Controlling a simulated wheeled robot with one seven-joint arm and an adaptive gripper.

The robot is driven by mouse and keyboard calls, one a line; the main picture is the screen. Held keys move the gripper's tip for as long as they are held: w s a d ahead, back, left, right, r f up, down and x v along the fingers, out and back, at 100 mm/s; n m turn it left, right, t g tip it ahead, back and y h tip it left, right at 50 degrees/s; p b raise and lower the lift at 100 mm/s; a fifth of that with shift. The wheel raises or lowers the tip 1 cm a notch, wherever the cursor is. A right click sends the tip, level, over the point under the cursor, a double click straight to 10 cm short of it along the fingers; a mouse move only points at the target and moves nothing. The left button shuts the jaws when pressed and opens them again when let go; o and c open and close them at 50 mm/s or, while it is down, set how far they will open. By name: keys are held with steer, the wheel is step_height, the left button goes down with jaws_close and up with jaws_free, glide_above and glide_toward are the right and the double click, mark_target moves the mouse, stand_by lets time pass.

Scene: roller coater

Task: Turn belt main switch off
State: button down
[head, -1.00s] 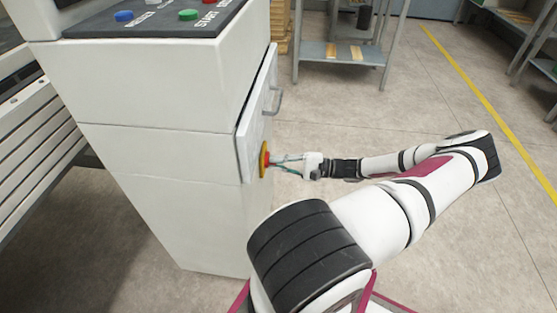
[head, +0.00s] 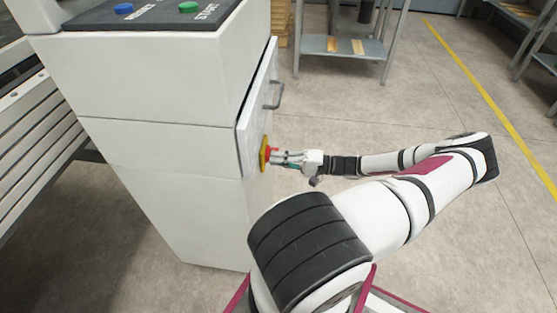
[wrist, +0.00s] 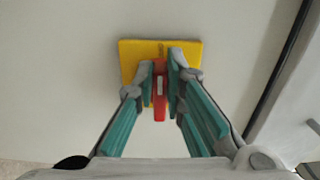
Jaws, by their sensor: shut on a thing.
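The belt main switch is a red knob on a yellow plate, mounted on the side panel of the white cabinet. In the head view its yellow plate (head: 263,154) and red knob (head: 272,151) show at the panel's lower part. In the wrist view the red handle (wrist: 159,90) stands upright in front of the yellow plate (wrist: 130,58). My gripper (head: 279,157) reaches it from the right. In the wrist view my gripper (wrist: 160,85) is shut on the red handle, one finger on each side. The fingers cover part of the plate.
The cabinet (head: 165,95) carries blue and green buttons on top. A grey handle (head: 274,95) sticks out of the panel above the switch. A metal shelf table (head: 345,50) stands behind.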

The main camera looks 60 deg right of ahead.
steer(key=shift+f, duration=0.1)
steer(key=c, duration=1.7)
jaws_free()
steer(key=shift+o, duration=0.2)
steer(key=shift+s, duration=0.15)
steer(key=v, duration=1.1)
steer(key=shift+s+d, duration=0.15)
steer(key=shift+s, duration=0.25)
